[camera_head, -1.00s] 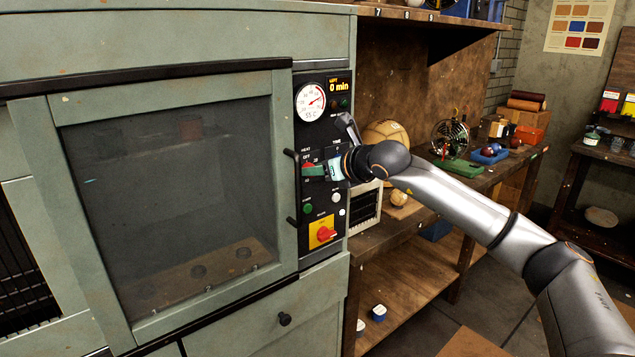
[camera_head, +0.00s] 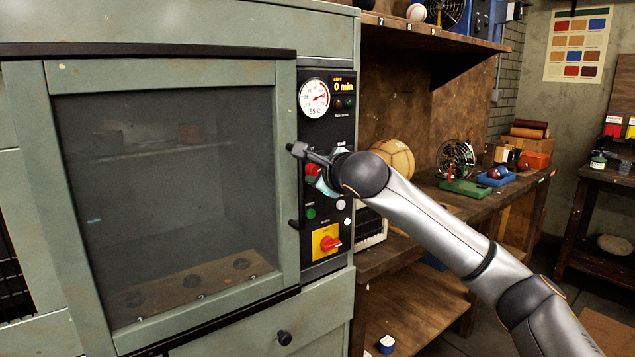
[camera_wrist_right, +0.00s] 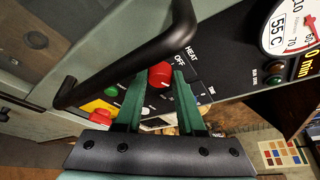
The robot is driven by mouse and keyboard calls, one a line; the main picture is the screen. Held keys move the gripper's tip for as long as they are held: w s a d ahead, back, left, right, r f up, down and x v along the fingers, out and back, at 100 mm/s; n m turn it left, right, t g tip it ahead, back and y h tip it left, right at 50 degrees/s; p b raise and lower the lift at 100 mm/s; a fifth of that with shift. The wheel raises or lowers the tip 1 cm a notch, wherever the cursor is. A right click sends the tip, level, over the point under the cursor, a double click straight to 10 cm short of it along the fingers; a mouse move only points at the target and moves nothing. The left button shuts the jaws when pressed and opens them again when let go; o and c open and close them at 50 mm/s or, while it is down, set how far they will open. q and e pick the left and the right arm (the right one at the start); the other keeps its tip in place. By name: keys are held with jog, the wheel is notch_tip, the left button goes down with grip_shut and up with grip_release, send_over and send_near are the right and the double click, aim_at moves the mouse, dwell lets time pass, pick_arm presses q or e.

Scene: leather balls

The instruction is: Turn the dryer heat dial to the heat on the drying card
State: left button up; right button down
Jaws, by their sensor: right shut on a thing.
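The green-grey dryer (camera_head: 180,52) fills the left of the head view, with its black control panel (camera_head: 325,128) on the right side. The red heat dial (camera_head: 312,169) shows beside my right gripper (camera_head: 316,178); my wrist hides much of the dial's marks. In the right wrist view the red dial (camera_wrist_right: 160,75) sits between the two green fingers of my right gripper (camera_wrist_right: 160,88), which is shut on it. "HEAT" and "OFF" are legible beside it; its exact setting is unclear. I cannot make out a drying card. My left gripper is out of view.
The black door handle (camera_wrist_right: 125,62) runs close beside the dial. A round gauge (camera_head: 314,98) reads 55 C, and the display (camera_head: 344,86) reads 0 min. A red switch on a yellow plate (camera_head: 326,242) is below. A cluttered workbench (camera_head: 430,205) stands to the right.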

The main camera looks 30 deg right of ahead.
jog(key=shift+f+n+h+b, duration=0.2)
jog(key=shift+n+h+b, duration=0.1)
jog(key=shift+n+b, duration=0.2)
jog(key=c, duration=0.5)
grip_release()
jog(key=shift+r, duration=0.1)
